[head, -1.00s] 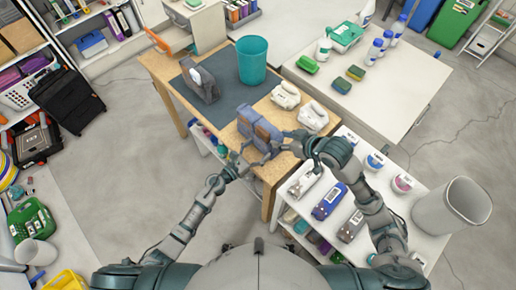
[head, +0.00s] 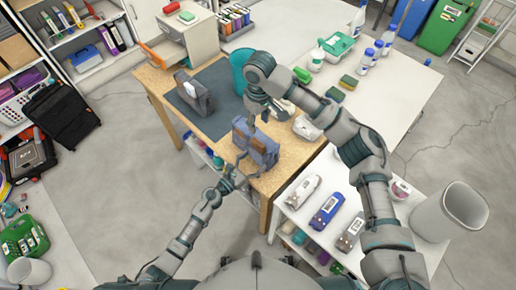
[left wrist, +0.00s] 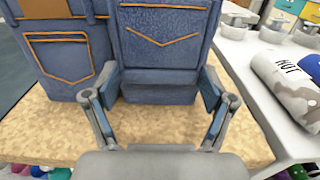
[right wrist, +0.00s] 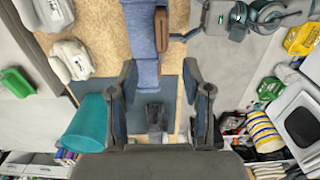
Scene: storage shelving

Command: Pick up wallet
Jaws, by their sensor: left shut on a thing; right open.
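The wallet (head: 264,147) is blue denim with orange stitching and brown parts, and stands upright near the front edge of the wooden table. In the left wrist view the wallet (left wrist: 165,45) fills the upper picture, one part with a pocket and one with a V-shaped stitch. My left gripper (head: 236,168) is shut on the wallet's near side, its fingers on either side of the V-stitched part. My right gripper (head: 258,110) is open beyond the wallet, above the table. In the right wrist view the wallet (right wrist: 146,40) shows as a narrow denim strip from above, beside the open fingers.
A grey bag (head: 194,94) stands on a dark mat on the table. A teal bin (head: 238,68) stands behind my right gripper. A white dispenser (head: 306,126) is right of the wallet. A low white shelf (head: 300,211) with bottles adjoins the table's right.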

